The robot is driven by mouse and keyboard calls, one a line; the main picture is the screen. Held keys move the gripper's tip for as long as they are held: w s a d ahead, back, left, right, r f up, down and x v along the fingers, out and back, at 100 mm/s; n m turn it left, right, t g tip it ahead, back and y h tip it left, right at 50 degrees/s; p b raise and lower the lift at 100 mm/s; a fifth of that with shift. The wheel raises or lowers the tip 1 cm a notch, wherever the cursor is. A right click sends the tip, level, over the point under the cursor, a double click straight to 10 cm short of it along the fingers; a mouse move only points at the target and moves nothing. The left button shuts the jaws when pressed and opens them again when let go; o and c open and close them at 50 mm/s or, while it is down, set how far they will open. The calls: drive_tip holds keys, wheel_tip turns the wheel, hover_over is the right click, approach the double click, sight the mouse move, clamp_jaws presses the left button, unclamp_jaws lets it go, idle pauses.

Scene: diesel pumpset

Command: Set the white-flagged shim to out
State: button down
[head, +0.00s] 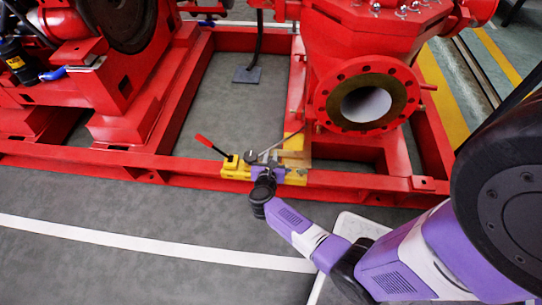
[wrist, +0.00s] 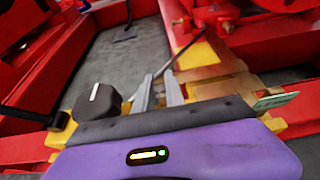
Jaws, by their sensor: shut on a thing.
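My gripper (head: 268,165) is low over a yellow fixture (head: 235,171) on the red base frame. In the wrist view its two grey fingers (wrist: 157,92) point forward, with the near end of a thin grey rod (wrist: 181,57) at their tips. The gripper is shut, seemingly on this rod, though the contact is too small to be sure. A tan metal plate (wrist: 224,86) lies just right of the fingers. No white flag is clearly visible on a shim; my purple gripper body hides the near part of the fixture.
A black knob with a white mark (wrist: 97,100) stands left of the fingers. A pale green tag (wrist: 276,99) sticks out at right. A red-handled lever (head: 211,145) rises left of the fixture.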

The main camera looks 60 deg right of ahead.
drive_tip(key=shift+a, duration=0.1)
idle(0.8)
drive_tip(key=a, duration=0.2)
drive_tip(key=s+a, duration=0.1)
drive_tip(key=shift+s+a, duration=0.2)
drive_tip(key=shift+a, duration=0.2)
drive_tip(key=c, duration=1.4)
unclamp_jaws()
drive_tip(key=p+v, duration=0.3)
drive_tip(key=v, duration=0.4)
drive_tip(key=shift+a+r, duration=0.15)
drive_tip(key=shift+a, duration=0.15)
drive_tip(key=shift+s, duration=0.1)
